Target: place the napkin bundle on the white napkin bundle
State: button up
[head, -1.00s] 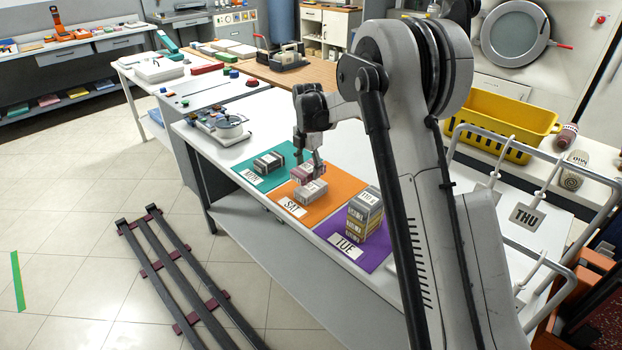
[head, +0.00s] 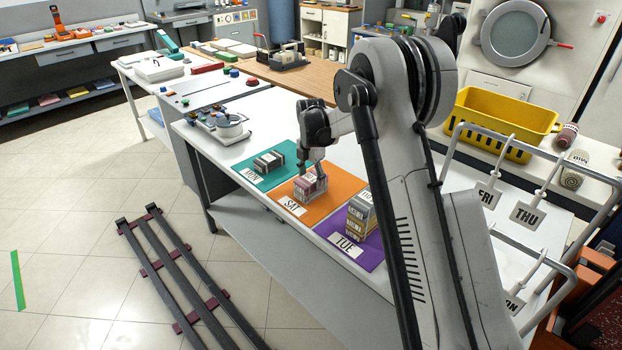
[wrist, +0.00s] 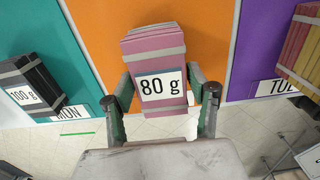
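The pink napkin bundle (wrist: 152,45) has a grey band and an "80 g" label. In the wrist view the two fingers of my gripper (wrist: 160,96) are against its sides. In the head view my gripper (head: 312,176) points down over the orange SAT mat (head: 341,190) with the pink bundle between its fingers. The white bundle is hidden in the wrist view.
A taller yellowish stack (head: 360,218) stands on the purple TUE mat (head: 374,258) to the right. A yellow basket (head: 500,122) and a tagged metal rack stand farther right.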

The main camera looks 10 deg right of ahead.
aim_at(311, 178)
jog(key=shift+o, duration=1.3)
jog(key=shift+r, duration=0.15)
notch_tip(311, 178, up, 12)
jog(key=s+r+m+t, duration=0.2)
jog(key=s+r+m, duration=0.4)
jog(key=s+r, duration=0.35)
jog(key=s+r+m+t, duration=0.25)
jog(key=s+m, duration=0.35)
jog(key=s, duration=0.6)
jog(key=s+r+m+t, duration=0.1)
jog(key=s+r+m, duration=0.3)
jog(key=s, duration=0.7)
jog(key=s+f+m+t, duration=0.1)
jog(key=s+f+m, duration=0.5)
jog(key=s, duration=0.5)
jog(key=shift+s+f+m+t, duration=0.25)
jog(key=shift+m+t, duration=0.1)
jog(key=shift+m, duration=0.75)
